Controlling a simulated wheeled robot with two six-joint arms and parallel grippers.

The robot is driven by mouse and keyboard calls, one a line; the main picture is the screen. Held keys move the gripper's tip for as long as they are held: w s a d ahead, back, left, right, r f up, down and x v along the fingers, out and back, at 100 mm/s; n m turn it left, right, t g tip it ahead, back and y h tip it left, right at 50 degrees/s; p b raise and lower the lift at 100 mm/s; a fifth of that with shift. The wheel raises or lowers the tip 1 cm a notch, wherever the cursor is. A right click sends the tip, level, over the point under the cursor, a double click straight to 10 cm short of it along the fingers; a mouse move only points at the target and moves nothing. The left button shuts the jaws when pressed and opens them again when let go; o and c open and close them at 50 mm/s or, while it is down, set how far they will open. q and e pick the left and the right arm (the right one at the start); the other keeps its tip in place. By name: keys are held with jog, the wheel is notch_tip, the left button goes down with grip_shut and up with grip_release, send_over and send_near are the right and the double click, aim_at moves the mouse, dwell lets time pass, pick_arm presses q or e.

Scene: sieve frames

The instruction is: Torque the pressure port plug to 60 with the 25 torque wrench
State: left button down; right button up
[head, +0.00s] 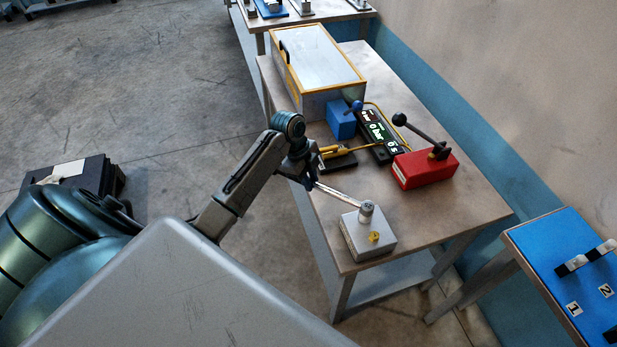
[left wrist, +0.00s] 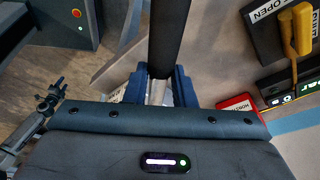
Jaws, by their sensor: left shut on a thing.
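My left gripper (head: 308,178) is shut on a torque wrench (head: 340,195) with a silver shaft. In the left wrist view, the wrench's dark handle (left wrist: 166,35) stands up between the blue fingers of my left gripper (left wrist: 158,88). The wrench's round head (head: 366,209) is over the top of a grey metal block (head: 358,242) at the table's near corner. Whether it is seated there I cannot tell. The plug under the wrench head is hidden, and no size mark on the wrench is readable.
A red box (head: 425,172) with a black-knobbed lever, a display (head: 378,135) reading 0 bar, a blue block (head: 341,122) and a yellow-framed case (head: 318,62) stand behind on the table. A blue board (head: 560,245) marked 1 and 2 is at right.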

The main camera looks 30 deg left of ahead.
pick_arm(q)
jog(key=shift+w+r+m, duration=0.1)
jog(key=shift+w+m, duration=0.2)
jog(key=shift+w, duration=0.25)
dwell(0.4)
jog(key=shift+s, duration=0.2)
jog(key=shift+s+n+p, duration=0.35)
jog(key=shift+n+p, duration=0.05)
jog(key=shift+p, duration=0.2)
jog(key=shift+r, duration=0.1)
